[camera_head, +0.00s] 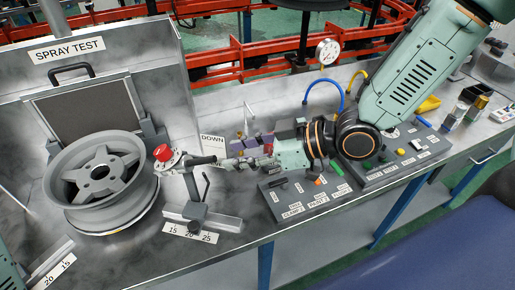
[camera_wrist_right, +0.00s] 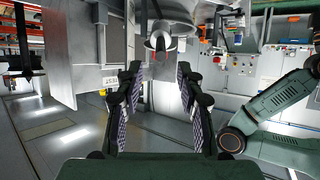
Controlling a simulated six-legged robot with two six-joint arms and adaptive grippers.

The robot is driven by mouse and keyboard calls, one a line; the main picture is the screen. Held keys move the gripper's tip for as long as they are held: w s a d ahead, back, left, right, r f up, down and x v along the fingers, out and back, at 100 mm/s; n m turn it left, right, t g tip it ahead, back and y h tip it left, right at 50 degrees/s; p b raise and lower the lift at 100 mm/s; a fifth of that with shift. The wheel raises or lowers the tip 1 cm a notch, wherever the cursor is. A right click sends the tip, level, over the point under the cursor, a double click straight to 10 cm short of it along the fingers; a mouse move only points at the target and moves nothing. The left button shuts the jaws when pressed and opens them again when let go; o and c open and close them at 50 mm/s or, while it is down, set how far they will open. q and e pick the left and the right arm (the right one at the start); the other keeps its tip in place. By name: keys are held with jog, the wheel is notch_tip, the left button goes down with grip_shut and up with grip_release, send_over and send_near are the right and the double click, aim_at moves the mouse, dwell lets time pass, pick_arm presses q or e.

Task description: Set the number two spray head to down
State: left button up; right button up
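A spray head (camera_head: 172,160) with a red knob (camera_head: 163,152) stands at the right edge of the grey wheel (camera_head: 98,175). A dark handle (camera_head: 200,160) reaches from it towards my right gripper. A "DOWN" sign (camera_head: 212,143) is just behind the handle. I cannot read a number on the head. My right gripper (camera_head: 228,160) is close to the handle's end. In the right wrist view my right gripper (camera_wrist_right: 159,78) has its padded fingers wide apart with nothing between them; a rounded grey end with a dark centre (camera_wrist_right: 160,42) lies beyond the tips. My left gripper is out of view.
A clamp with an upright lever (camera_head: 198,208) sits on a rail with a 15-20-25 scale (camera_head: 190,232). Labelled panels (camera_head: 310,200) lie under my right arm. The "SPRAY TEST" backboard (camera_head: 120,60) rises behind the wheel. Red rails (camera_head: 270,60) run beyond the bench.

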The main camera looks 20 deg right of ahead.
jog(key=shift+v, duration=1.85)
jog(key=shift+s, duration=0.1)
